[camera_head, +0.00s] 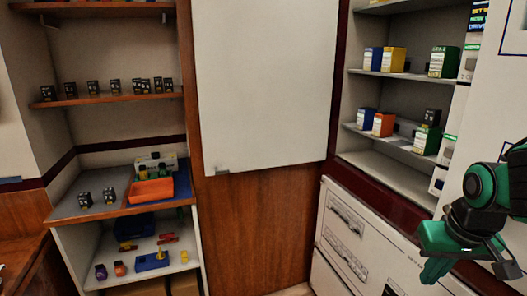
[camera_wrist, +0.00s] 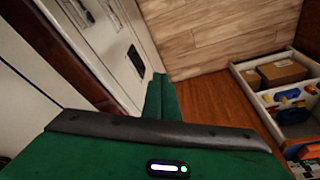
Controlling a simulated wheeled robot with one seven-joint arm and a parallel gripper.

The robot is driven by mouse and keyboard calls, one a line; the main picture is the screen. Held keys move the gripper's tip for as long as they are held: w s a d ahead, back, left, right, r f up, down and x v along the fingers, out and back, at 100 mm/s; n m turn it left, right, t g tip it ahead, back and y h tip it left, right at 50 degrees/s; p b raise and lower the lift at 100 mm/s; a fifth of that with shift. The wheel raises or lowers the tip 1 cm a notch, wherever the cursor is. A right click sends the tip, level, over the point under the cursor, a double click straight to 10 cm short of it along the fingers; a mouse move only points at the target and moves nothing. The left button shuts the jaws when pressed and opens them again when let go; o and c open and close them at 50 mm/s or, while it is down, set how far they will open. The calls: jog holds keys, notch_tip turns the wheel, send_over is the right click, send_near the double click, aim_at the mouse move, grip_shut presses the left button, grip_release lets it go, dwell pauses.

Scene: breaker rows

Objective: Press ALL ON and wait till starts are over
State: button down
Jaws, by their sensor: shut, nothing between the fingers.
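My gripper (camera_head: 432,262), green and black, hangs at the lower right of the head view, in front of the white cabinet. Its green fingers (camera_wrist: 162,98) are shut and empty in the wrist view, apart from the cabinet as far as I can tell. The white cabinet (camera_head: 327,258) has two long recessed strips on its face; its front also shows at the upper left of the wrist view (camera_wrist: 120,60). No button marked ALL ON can be made out.
Shelves (camera_head: 385,160) with blue, yellow, orange and green boxes stand above the cabinet. At left, a grey counter (camera_head: 72,205) holds an orange tray (camera_head: 152,191) and small black parts.

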jog(key=s+d+f+m+g, duration=0.1)
jog(key=s+d+m+g, duration=0.2)
jog(key=s, duration=0.9)
jog(key=d+m, duration=0.1)
jog(key=d, duration=0.2)
jog(key=shift+y, duration=0.4)
